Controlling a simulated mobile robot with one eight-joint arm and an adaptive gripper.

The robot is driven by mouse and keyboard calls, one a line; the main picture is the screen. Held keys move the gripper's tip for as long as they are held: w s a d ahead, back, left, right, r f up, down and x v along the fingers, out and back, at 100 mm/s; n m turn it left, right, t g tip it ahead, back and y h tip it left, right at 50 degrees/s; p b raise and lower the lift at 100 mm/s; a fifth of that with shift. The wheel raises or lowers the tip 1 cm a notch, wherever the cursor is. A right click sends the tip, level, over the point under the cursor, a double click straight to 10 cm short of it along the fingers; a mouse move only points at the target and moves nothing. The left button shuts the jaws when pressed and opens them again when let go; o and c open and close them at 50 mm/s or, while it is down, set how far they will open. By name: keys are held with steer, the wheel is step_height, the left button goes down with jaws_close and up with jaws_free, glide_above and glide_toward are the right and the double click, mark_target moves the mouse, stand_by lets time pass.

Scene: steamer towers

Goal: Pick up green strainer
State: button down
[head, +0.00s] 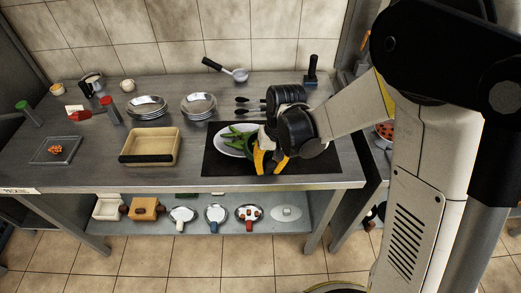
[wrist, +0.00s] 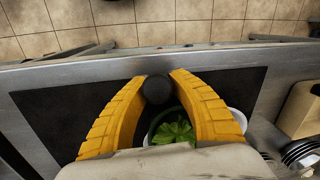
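My gripper (head: 271,170) is low over the black mat (head: 213,165) at the right of the steel counter. In the wrist view its two yellow fingers (wrist: 158,78) stand apart around a round black knob (wrist: 157,89). The knob fills most of the gap; whether the fingers press on it is unclear. A dark green rim (wrist: 151,130) with green leaves (wrist: 174,130) lies below; it may be the green strainer, largely hidden by my gripper. In the head view a white oval plate (head: 226,149) with green items sits left of my gripper.
A beige tray (head: 128,158) stands left of the mat. Two stacks of metal plates (head: 199,103) stand behind it. Black round items (head: 286,94) rise behind my gripper. A dark-handled ladle (head: 239,75) lies at the back.

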mark_target(268, 161)
stand_by(0.4)
steer(key=shift+r+p, duration=0.35)
steer(key=shift+r, duration=0.35)
step_height(268, 161, up, 3)
steer(key=shift+p, duration=0.8)
steer(key=s+d+r+p, duration=0.3)
steer(key=s+d+r, duration=0.2)
steer(key=s, duration=0.5)
steer(key=shift+d+r+p, duration=0.35)
steer(key=shift+d+r, duration=0.05)
steer(key=shift+r, duration=0.4)
steer(key=c, duration=2)
jaws_free()
jaws_close()
